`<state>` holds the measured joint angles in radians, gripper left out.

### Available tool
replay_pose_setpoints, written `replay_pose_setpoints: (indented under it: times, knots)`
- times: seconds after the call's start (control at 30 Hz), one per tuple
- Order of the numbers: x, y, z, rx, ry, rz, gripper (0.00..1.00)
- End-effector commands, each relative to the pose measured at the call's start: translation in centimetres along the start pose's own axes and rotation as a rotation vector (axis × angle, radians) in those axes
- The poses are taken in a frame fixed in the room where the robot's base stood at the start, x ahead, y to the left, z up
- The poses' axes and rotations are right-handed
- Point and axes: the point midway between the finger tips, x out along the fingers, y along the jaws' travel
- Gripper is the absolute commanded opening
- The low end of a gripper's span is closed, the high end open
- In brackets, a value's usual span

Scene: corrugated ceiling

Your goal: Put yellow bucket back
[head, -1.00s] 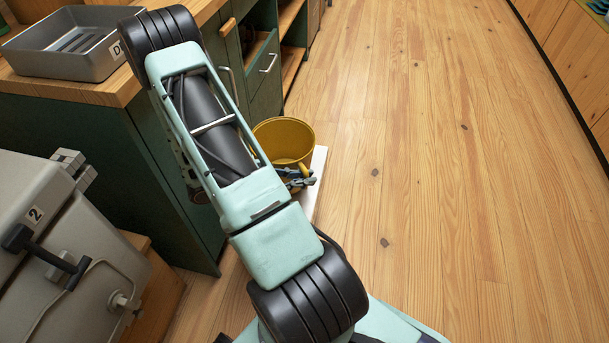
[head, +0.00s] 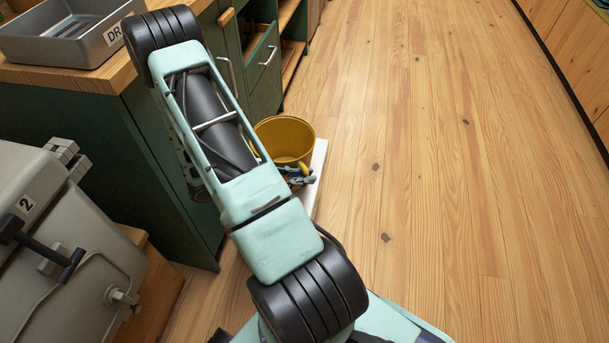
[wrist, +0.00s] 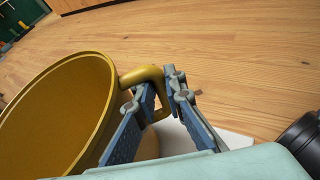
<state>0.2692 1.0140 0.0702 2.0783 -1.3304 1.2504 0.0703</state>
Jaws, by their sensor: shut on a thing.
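The yellow bucket (head: 284,136) is beyond my arm in the head view, beside the green cabinet. It looks empty, and my arm hides part of it. In the wrist view the bucket (wrist: 60,115) fills the left side, with its rim tilted in the picture. My gripper (wrist: 157,92) is shut on the bucket's handle (wrist: 140,76), which sticks out from the bucket's side. My gripper also shows in the head view (head: 301,174) at the bucket's near right side. A white board (head: 318,170) lies under or just behind the bucket; I cannot tell whether they touch.
A green cabinet (head: 110,150) with a wooden top stands at left, bearing a grey tray (head: 75,45). A grey machine marked 2 (head: 50,240) is at lower left. The wooden floor (head: 430,150) to the right is clear up to wooden cabinets (head: 575,60).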

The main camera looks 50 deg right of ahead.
Motion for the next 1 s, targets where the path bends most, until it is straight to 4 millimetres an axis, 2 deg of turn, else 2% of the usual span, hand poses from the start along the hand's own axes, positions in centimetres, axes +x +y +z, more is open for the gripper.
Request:
replay_pose_setpoints:
  times: [0.4, 0.43, 0.6, 0.87, 1.0]
  knots:
    - [0.3, -0.1, -0.8, 0.001, -0.001, 0.0, 0.0]
    - [0.3, -0.1, -0.8, 0.002, -0.001, 0.0, 0.12]
    - [0.3, -0.1, -0.7, 0.001, -0.001, 0.0, 0.3]
    - [0.3, -0.1, -0.8, -0.001, 0.0, 0.0, 0.3]
    - [-0.7, 0.0, -0.8, 0.0, 0.001, 0.003, 0.3]
